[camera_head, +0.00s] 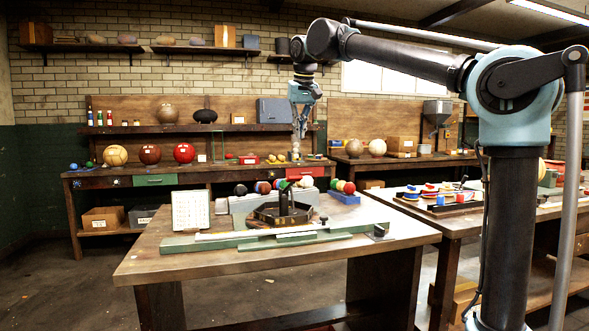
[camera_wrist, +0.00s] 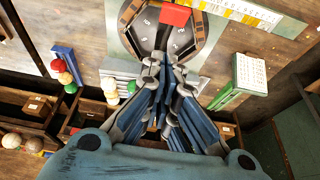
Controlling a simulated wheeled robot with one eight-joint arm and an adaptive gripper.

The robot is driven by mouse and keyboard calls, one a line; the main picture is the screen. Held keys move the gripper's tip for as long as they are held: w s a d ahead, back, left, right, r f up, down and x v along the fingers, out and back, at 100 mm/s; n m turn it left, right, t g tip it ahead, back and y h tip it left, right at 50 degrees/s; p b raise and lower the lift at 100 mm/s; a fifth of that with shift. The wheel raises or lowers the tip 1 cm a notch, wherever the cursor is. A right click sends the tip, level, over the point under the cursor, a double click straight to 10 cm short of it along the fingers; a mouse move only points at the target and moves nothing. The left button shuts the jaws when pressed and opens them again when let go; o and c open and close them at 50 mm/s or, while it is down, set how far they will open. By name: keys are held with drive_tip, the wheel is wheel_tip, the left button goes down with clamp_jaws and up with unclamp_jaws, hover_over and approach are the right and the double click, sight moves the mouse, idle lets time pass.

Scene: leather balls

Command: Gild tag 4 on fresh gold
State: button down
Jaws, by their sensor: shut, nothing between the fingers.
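My gripper (camera_head: 300,128) hangs fingers-down above the back of the front table, clear of everything there. In the wrist view its fingers (camera_wrist: 169,68) are drawn together with nothing between them. A dark-rimmed hexagonal tray (camera_head: 262,217) stands on the table around a black upright post (camera_head: 286,203). I cannot make out tag 4 or any fresh gold.
A written white card (camera_head: 190,210) stands at the table's left on a green base. Several coloured balls (camera_head: 263,187) line the back, with more on a blue stand (camera_head: 345,197). The back bench (camera_head: 110,172) carries larger balls. The front table (camera_head: 170,262) has bare room at left.

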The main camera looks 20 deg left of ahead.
drive_tip(key=shift+s+a+r, duration=0.15)
drive_tip(key=shift+a, duration=0.25)
drive_tip(key=shift+s+a+r, duration=0.1)
drive_tip(key=shift+a+r, duration=0.05)
drive_tip(key=shift+a, duration=0.25)
drive_tip(key=shift+f, duration=0.1)
drive_tip(key=x, duration=1)
drive_tip(key=shift+f, duration=0.1)
drive_tip(key=f, duration=0.1)
drive_tip(key=s+f, duration=0.1)
drive_tip(key=shift+s+d+f, duration=0.1)
drive_tip(key=shift+d+f, duration=0.2)
drive_tip(key=shift+d, duration=0.1)
drive_tip(key=shift+s+d+f, duration=0.1)
drive_tip(key=shift+s+f, duration=0.05)
drive_tip(key=shift+f, duration=0.2)
